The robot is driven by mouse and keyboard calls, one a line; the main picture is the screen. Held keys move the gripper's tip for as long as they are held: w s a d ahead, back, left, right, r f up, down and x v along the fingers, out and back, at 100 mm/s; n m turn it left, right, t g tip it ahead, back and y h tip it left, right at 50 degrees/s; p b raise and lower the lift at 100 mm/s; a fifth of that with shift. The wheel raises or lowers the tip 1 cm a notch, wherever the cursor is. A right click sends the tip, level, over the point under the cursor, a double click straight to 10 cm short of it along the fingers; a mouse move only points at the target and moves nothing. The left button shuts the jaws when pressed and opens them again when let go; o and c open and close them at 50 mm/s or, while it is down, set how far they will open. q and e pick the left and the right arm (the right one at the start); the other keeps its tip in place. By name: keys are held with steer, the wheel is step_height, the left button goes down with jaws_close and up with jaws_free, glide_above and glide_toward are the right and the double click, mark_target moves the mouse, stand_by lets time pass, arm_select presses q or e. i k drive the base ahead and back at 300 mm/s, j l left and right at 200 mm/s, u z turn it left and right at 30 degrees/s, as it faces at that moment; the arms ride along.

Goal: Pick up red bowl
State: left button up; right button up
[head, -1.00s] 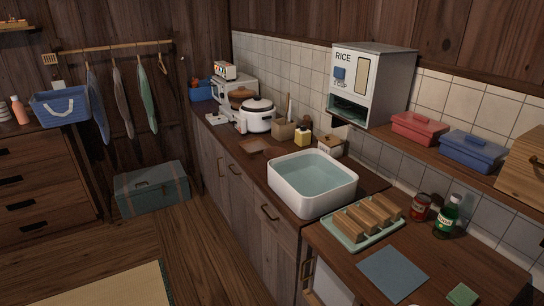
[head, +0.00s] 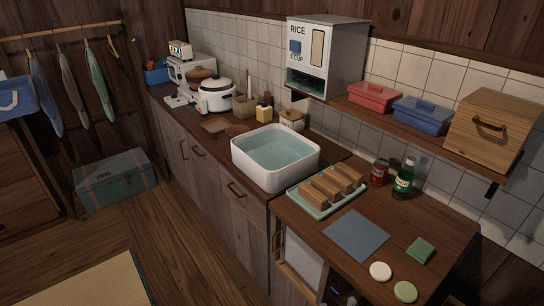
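No clearly red bowl stands out in the head view. A small reddish-brown round thing (head: 237,130), perhaps a bowl, sits on the counter just behind the left rim of the white water basin (head: 273,164). The basin hides part of it. It is next to a flat brown board (head: 215,125). Neither of my grippers is in view.
A tray (head: 322,206) of wooden blocks, a red jar (head: 379,172), a green bottle (head: 404,180) and a blue-grey mat (head: 356,235) are on the near counter. The wooden floor left is open.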

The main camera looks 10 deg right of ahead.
mark_target(235, 130)
steer(key=i+j+u, duration=0.55)
steer(key=i, duration=0.35)
steer(key=i+j+u, duration=0.25)
steer(key=i, duration=0.25)
steer(key=i+u, duration=0.3)
steer(key=i, duration=0.15)
steer(key=i+z, duration=0.4)
steer(key=i+j+z, duration=0.4)
steer(key=i+l, duration=0.1)
steer(key=i, duration=0.05)
